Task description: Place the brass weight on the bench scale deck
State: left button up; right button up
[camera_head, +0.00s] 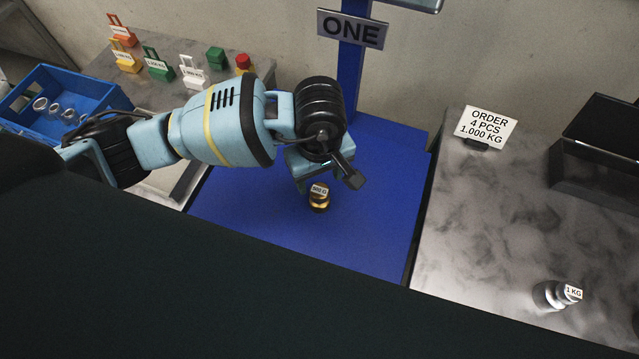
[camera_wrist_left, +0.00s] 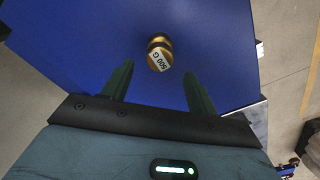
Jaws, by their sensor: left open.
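The brass weight (camera_head: 319,203), with a white label reading 500 G in the wrist view (camera_wrist_left: 159,52), stands upright on the blue bench scale deck (camera_head: 378,225). The deck also fills much of the left wrist view (camera_wrist_left: 85,35). My left gripper (camera_head: 328,184) is just behind and above the weight in the head view. In the wrist view its two fingers (camera_wrist_left: 158,75) are spread, with the weight just beyond the gap between their tips and nothing held. My right gripper does not show.
A blue post with a ONE sign (camera_head: 352,29) rises behind the deck. At right are an order card (camera_head: 486,127), a black box (camera_head: 600,140) and a silver 1 KG weight (camera_head: 550,295).

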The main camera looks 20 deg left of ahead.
aim_at(320, 191)
pick_arm(q)
notch_tip(320, 191, up, 6)
jog(key=shift+f, duration=0.1)
dwell(0.6)
